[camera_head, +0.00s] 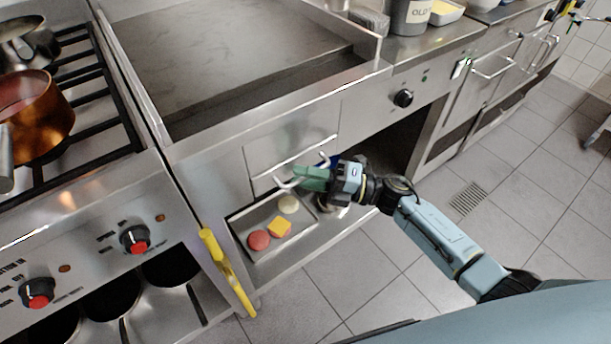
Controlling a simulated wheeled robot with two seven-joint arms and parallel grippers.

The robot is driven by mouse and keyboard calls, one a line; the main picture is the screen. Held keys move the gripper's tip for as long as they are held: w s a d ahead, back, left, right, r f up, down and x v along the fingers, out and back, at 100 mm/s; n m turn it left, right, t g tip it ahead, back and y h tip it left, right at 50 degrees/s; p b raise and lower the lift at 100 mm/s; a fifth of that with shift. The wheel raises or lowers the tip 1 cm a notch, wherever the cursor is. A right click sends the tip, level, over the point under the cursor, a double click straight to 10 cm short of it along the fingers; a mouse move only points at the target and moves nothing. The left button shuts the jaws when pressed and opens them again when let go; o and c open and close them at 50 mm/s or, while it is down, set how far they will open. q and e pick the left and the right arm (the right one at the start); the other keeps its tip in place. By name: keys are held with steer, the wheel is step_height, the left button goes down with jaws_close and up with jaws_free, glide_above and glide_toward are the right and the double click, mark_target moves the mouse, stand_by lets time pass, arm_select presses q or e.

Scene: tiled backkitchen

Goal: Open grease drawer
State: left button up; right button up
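The grease drawer (285,147) is a flat steel front below the griddle, with a long bar handle (268,172) along its lower edge. The drawer front looks flush with the panel around it, so it appears closed. My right gripper (287,172) comes in from the right and is at the handle, near its middle. Its two pale fingertips look spread apart, one above and one below the bar. I cannot tell whether they touch it. My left gripper is not in view.
Below the drawer, a shelf holds a tray (252,220) with red, yellow and pale items. A yellow bar-shaped thing (228,272) stands at the shelf's left. A copper pot (45,115) sits on the stove at left. The tiled floor (400,275) at right is clear.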

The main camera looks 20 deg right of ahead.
jaws_close()
stand_by(0.5)
